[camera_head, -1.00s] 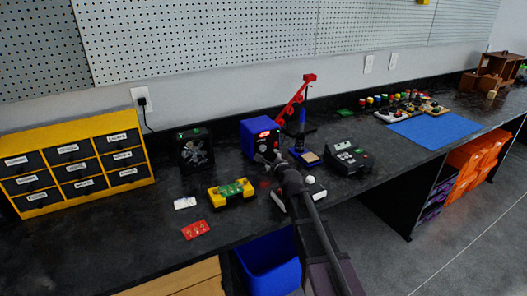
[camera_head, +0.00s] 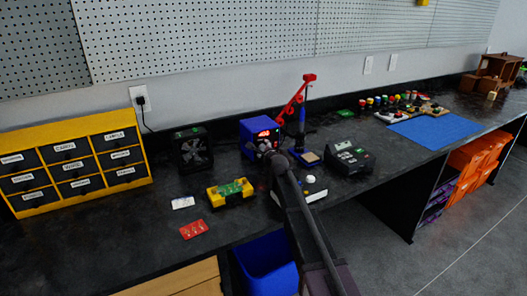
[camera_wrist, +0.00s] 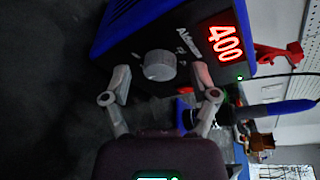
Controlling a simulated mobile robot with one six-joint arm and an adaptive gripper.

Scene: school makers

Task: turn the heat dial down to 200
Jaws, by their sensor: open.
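The blue soldering station (camera_head: 255,128) stands on the dark bench, its front facing me. In the wrist view its black front panel shows a red display (camera_wrist: 226,44) reading 400. The grey heat dial (camera_wrist: 159,65) is on the same panel, beside the display in this turned view. My gripper (camera_wrist: 160,80) is open, with one finger on each side of the dial. No finger clearly touches the dial. In the head view my gripper (camera_head: 275,157) is in front of the station and partly hides its lower front.
The blue soldering iron (camera_head: 301,122) in its stand and a red arm (camera_head: 295,97) are right of the station. A black fan (camera_head: 192,149), a yellow holder with a green board (camera_head: 231,192) and a black device (camera_head: 349,159) are nearby.

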